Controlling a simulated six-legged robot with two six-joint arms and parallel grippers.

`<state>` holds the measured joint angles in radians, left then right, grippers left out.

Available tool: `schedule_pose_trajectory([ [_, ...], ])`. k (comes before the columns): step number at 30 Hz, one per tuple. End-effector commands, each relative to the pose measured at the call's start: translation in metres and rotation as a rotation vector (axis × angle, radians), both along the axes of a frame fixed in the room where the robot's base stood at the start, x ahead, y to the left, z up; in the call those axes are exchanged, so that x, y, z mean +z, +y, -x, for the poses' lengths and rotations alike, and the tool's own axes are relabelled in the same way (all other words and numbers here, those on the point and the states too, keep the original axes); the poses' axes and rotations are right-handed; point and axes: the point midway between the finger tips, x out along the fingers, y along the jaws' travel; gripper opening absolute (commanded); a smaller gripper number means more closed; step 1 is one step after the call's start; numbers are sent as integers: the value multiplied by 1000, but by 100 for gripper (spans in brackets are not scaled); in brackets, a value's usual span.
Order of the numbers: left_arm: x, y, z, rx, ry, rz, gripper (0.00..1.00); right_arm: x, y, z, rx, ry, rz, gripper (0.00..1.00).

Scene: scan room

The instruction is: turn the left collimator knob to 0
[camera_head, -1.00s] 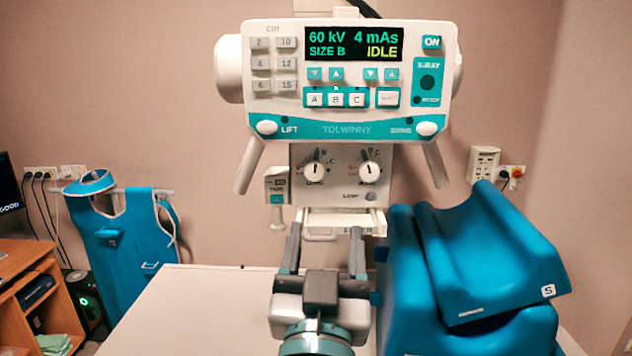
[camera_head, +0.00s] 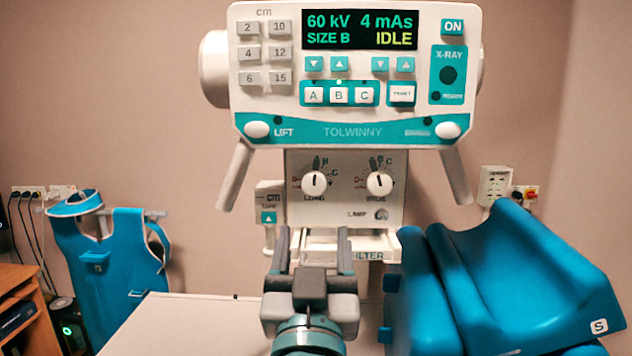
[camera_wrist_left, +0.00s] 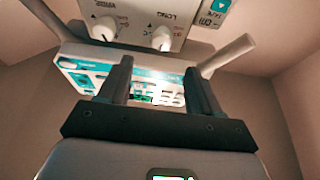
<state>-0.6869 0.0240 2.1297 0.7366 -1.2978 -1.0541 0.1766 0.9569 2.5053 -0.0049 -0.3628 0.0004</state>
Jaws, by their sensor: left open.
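The left collimator knob (camera_head: 316,184) is a white dial with a dark pointer line, above the word LONG on the collimator's front panel (camera_head: 345,215). Its line looks about upright, near the letter B; the exact setting is too small to read. The same knob shows in the left wrist view (camera_wrist_left: 162,39), upside down. A second knob (camera_head: 379,184) sits to its right. My left gripper (camera_head: 311,240) is open and empty, below and in front of the left knob, not touching it. Its two fingers also show in the left wrist view (camera_wrist_left: 159,80). My right gripper is not in view.
Above is the control console (camera_head: 345,75) with its screen and handles hanging down each side. Blue foam wedges (camera_head: 510,275) stand close at the right on the pale table (camera_head: 180,325). A blue apron (camera_head: 110,255) hangs at the left.

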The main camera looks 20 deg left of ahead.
Motion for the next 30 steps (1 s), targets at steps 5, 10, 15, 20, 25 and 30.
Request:
schedule_pose_trajectory([
  [5, 21, 12, -40, 6, 2, -1, 64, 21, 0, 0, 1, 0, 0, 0],
  [10, 34, 21, -72, 4, 1, -1, 64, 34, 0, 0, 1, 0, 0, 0],
  [15, 40, 26, -91, 2, 1, -1, 64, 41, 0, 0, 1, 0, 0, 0],
  [20, 41, 29, -99, 0, 0, -1, 64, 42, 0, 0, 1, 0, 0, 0],
  [25, 41, 28, -99, 0, 0, -1, 64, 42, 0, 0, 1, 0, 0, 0],
  [30, 41, 28, -99, 0, 0, -1, 25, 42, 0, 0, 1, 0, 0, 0],
])
